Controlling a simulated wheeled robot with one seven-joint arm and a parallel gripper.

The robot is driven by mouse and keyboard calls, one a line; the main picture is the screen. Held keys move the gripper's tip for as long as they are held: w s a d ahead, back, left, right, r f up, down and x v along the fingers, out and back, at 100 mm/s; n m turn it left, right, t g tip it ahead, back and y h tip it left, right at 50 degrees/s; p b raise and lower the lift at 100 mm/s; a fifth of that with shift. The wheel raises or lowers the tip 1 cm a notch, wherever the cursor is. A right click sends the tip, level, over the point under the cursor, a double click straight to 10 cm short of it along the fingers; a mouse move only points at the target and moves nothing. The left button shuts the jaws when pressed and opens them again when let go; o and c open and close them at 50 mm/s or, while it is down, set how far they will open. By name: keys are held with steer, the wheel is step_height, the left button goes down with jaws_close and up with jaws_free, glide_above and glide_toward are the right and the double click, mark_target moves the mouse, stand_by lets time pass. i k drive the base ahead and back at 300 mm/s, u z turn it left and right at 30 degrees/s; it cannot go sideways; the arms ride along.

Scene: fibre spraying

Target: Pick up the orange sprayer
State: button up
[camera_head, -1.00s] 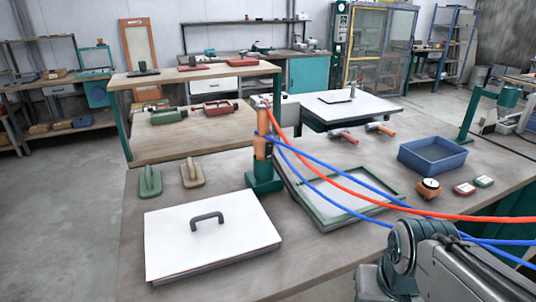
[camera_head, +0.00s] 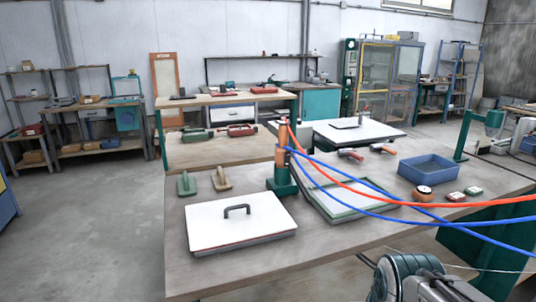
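The orange sprayer (camera_head: 282,156) stands upright in a dark green holder (camera_head: 281,183) on the near workbench (camera_head: 340,247). A red hose (camera_head: 400,199) and blue hoses (camera_head: 440,230) run from its top toward the right edge. Part of my arm shows at the lower right, grey with a ribbed dark teal joint, well apart from the sprayer. My gripper's fingers do not show.
A white lidded panel with a handle (camera_head: 240,222) lies in front of the sprayer. Two trowel-like tools (camera_head: 186,184) lie to its left. A green-framed tray (camera_head: 345,205) and a blue bin (camera_head: 428,171) are to its right. Open floor (camera_head: 90,225) lies left.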

mark_target(283, 137)
steer(key=u, duration=0.6)
steer(key=i, duration=0.95)
steer(key=u, duration=0.1)
